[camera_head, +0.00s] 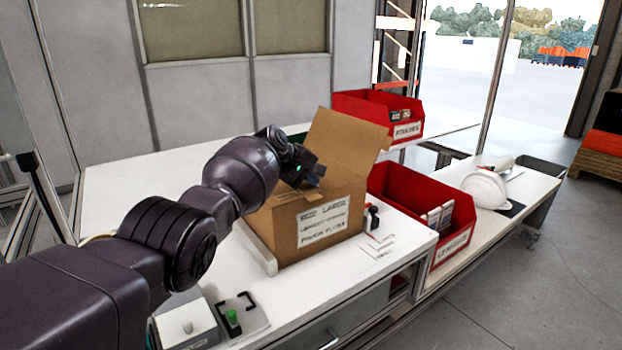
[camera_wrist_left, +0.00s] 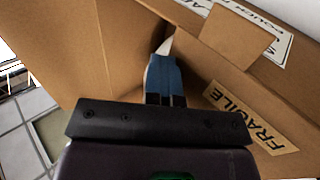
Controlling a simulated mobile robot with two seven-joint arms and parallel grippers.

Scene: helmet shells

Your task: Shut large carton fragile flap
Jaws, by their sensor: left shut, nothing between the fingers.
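The large brown carton (camera_head: 318,232) stands on the white bench with a white label on its front. One broad flap (camera_head: 345,142) stands up and leans outward at its right rear. In the left wrist view, a cardboard panel with a FRAGILE label (camera_wrist_left: 252,117) lies to the right of my fingers, and a small tab (camera_wrist_left: 236,38) is above it. Another panel (camera_wrist_left: 70,50) rises on the left. My left gripper (camera_head: 314,182) is over the carton's top; its blue fingers (camera_wrist_left: 163,72) are shut and empty, close to the cardboard. Contact cannot be told. My right gripper is out of view.
A red bin (camera_head: 378,112) stands behind the carton and another red bin (camera_head: 395,190) to its right. A white helmet shell (camera_head: 484,190) lies farther right. A green-buttoned fixture (camera_head: 233,318) is at the front. The bench's rear left is clear.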

